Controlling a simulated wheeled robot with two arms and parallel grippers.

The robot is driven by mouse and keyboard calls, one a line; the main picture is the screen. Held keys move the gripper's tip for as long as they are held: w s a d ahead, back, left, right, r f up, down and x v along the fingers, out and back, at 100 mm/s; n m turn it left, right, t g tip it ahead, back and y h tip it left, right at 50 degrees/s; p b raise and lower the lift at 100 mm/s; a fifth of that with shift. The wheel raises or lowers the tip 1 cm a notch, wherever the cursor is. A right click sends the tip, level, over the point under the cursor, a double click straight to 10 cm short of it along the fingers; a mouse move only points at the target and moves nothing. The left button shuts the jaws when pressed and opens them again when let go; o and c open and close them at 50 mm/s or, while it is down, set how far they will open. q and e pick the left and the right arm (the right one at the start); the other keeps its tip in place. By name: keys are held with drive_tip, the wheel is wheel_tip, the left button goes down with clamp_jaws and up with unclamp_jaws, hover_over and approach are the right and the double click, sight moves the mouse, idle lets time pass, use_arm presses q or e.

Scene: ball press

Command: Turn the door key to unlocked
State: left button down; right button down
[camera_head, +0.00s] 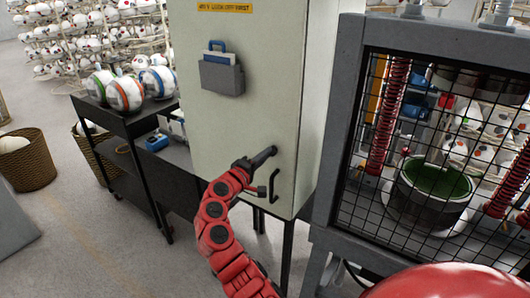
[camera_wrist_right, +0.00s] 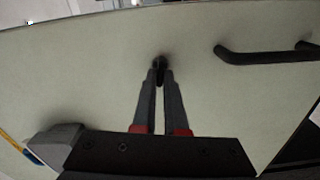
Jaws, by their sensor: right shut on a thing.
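The pale grey-green cabinet door (camera_head: 235,115) is closed and fills most of the right wrist view (camera_wrist_right: 90,75). My right gripper (camera_head: 266,158) is at the door's lower right part, just above the black door handle (camera_head: 274,185). In the right wrist view my right gripper (camera_wrist_right: 160,78) has its two fingers close together, shut on the small dark door key (camera_wrist_right: 159,66). Only a bit of the key shows between the fingertips, and its turn angle cannot be told. The handle also shows in the right wrist view (camera_wrist_right: 262,56). My left gripper is not in view.
A grey holder (camera_head: 221,76) with a blue item is on the door below a yellow label (camera_head: 223,8). A mesh-fronted press (camera_head: 395,140) stands close on the right. A black cart (camera_head: 125,125) with balls stands on the left, beside wicker baskets (camera_head: 27,165).

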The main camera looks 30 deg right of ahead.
drive_tip(key=shift+n+p, duration=0.45)
drive_tip(key=shift+n, duration=0.55)
drive_tip(key=shift+f, duration=0.1)
drive_tip(key=c, duration=1)
unclamp_jaws()
drive_tip(key=shift+o, duration=0.2)
drive_tip(key=b+v, duration=0.6)
drive_tip(key=v, duration=1.1)
drive_tip(key=shift+a, duration=0.2)
drive_tip(key=shift+f, duration=0.1)
